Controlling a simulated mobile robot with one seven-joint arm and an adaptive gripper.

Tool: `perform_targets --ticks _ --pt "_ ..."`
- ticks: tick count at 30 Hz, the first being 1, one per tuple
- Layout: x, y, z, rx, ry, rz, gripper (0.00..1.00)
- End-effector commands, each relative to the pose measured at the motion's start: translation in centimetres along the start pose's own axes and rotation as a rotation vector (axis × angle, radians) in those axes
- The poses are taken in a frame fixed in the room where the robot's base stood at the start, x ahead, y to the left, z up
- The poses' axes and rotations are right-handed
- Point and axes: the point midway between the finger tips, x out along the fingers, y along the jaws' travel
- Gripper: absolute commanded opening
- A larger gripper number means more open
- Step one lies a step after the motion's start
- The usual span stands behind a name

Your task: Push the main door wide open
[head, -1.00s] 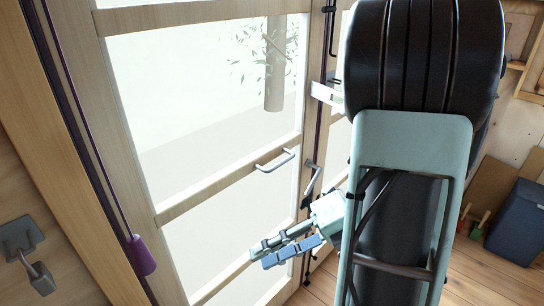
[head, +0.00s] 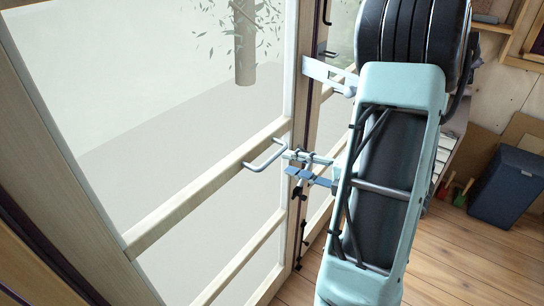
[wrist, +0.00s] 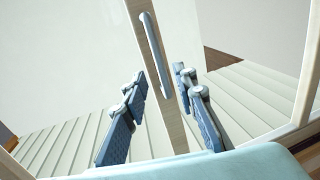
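The main door is a glazed leaf in a pale wooden frame (head: 190,195), filling the left and middle of the head view. A grey bar handle (head: 265,156) sits on its crossrail near the right-hand stile. My gripper (head: 289,164) is at handle height, close to that stile. In the wrist view my gripper (wrist: 160,77) has its blue fingers spread, one on each side of a wooden stile (wrist: 155,110) bearing a long grey handle (wrist: 156,55). Nothing is gripped. I cannot tell whether the fingers touch the wood.
Pale decking (wrist: 245,95) shows outside, with another wooden frame member (wrist: 308,85) at right. A white bracket (head: 328,75) projects near the door, above my gripper. A dark blue bin (head: 508,187) stands at the right wall.

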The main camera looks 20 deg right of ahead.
Motion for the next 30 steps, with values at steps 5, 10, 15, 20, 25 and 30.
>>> perform_targets --ticks 5,10,15,20,25,30 --pt "3.6 0.1 -0.2 0.000 0.006 -0.001 0.26" --pt "5.8 0.0 -0.2 -0.001 0.005 -0.002 0.26" --pt "6.8 0.0 -0.1 -0.002 0.003 -0.001 0.26" --pt "6.9 0.0 -0.1 -0.002 0.002 -0.001 0.26" --pt "6.8 0.0 -0.1 -0.002 0.002 -0.001 0.18" --pt "6.8 0.0 -0.1 -0.002 0.002 -0.001 0.00"
